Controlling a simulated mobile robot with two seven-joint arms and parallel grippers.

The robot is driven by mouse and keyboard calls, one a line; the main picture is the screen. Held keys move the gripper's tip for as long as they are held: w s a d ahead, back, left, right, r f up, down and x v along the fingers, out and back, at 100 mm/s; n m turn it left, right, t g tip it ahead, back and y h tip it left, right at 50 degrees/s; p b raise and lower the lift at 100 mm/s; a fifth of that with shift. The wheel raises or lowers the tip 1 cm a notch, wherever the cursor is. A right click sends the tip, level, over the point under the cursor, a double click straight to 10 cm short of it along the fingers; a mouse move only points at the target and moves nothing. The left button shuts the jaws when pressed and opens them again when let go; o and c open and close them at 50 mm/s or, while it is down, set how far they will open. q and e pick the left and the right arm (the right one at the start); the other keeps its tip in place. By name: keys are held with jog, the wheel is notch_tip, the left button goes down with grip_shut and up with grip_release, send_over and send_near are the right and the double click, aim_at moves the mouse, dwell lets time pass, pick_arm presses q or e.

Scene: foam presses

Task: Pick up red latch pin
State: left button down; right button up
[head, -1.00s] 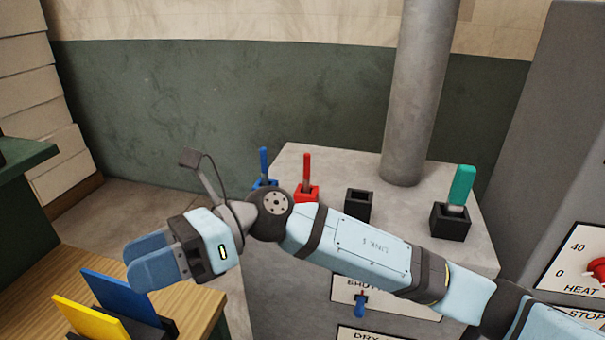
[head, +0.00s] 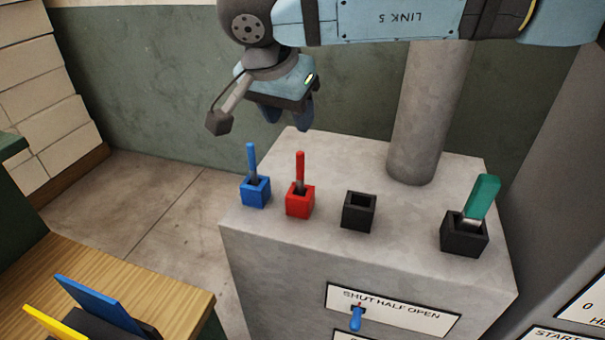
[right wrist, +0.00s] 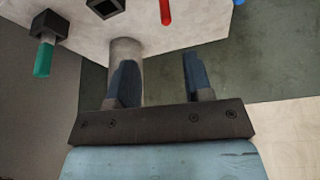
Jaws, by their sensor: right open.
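The red latch pin (head: 300,170) stands upright in a red square holder (head: 300,201) on top of the grey cabinet. In the right wrist view the red pin (right wrist: 166,12) shows at the top edge, beyond the fingers. My right gripper (head: 289,122) is above and behind the pins in the head view, fingers pointing down, apart from the red pin. In the right wrist view its two blue fingers (right wrist: 158,75) are spread with nothing between them. My left gripper is not in view.
A blue pin (head: 251,162) in a blue holder stands left of the red one. An empty black holder (head: 358,212) and a teal-handled tool (head: 482,198) in a black holder stand to the right. A grey column (head: 415,120) rises behind them.

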aim_at(298, 154)
jog(key=p+x, duration=0.1)
jog(key=x, duration=0.7)
jog(key=shift+w+f, duration=0.15)
jog(key=shift+f, duration=0.15)
jog(key=x, duration=0.1)
jog(key=p+x, duration=0.1)
jog(key=x, duration=0.2)
jog(key=shift+w+a+f, duration=0.2)
jog(key=shift+w+f, duration=0.05)
jog(key=shift+w, duration=0.05)
grip_shut()
